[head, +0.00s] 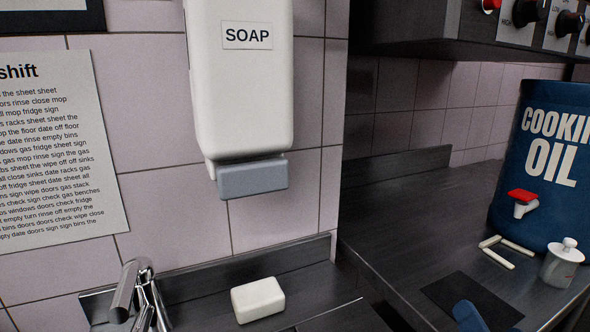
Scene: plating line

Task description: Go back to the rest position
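My gripper and arm do not show in the head view. A white wall dispenser labelled SOAP (240,95) hangs on the tiled wall, with a grey push bar (252,179) at its bottom. A white bar of soap (258,300) lies on the dark metal ledge (215,284) below it.
A chrome tap (128,290) stands at the lower left. A dark counter (400,220) at right carries a blue COOKING OIL drum (545,170) with a red-topped spigot (522,202), a small lidded white pot (562,264) and a dark mat (460,298). A blue object (468,316) is cut off below.

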